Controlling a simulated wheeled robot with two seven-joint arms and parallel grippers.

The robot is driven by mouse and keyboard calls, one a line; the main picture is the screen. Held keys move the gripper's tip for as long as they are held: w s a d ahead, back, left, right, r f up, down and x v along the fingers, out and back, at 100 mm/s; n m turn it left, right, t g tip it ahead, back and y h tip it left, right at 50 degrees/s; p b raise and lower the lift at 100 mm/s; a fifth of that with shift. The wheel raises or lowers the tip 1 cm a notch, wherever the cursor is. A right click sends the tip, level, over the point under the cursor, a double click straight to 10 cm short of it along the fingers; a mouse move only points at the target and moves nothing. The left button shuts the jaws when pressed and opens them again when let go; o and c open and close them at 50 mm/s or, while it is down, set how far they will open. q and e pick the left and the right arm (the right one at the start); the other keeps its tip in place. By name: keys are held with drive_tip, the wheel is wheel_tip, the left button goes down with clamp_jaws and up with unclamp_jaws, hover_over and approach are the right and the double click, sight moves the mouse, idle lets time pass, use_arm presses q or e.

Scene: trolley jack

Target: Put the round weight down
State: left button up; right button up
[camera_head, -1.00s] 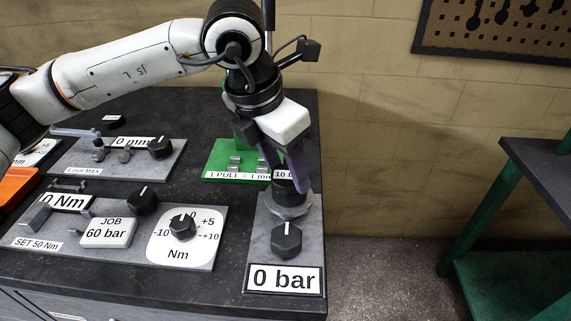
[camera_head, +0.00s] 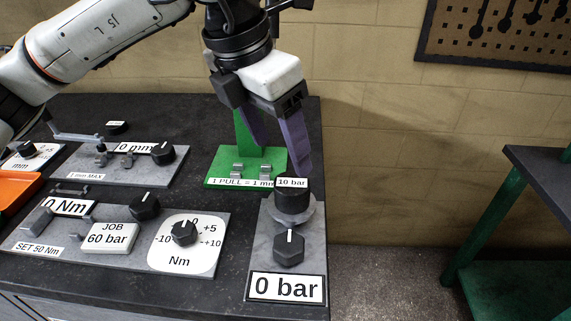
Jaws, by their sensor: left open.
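The round weight (camera_head: 293,203) is a short black cylinder with a white "10 bar" label on it. It sits upright on a light round disc (camera_head: 312,213) on the grey plate (camera_head: 262,240) at the bench's right side. My left gripper (camera_head: 278,158) is open and empty, with its purple fingers pointing down above and behind the weight, apart from it. A black knob (camera_head: 289,248) and a "0 bar" sign (camera_head: 286,288) are in front of the weight. My right gripper is not in view.
A green jack (camera_head: 247,160) with a "1 PULL" label stands behind the weight. Grey panels with knobs (camera_head: 145,206) and a "JOB 60 bar" block (camera_head: 108,238) fill the left. A green-legged table (camera_head: 510,200) stands at the right, across open floor.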

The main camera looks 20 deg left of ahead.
use_arm(q)
drive_tip(key=shift+v, duration=2.3)
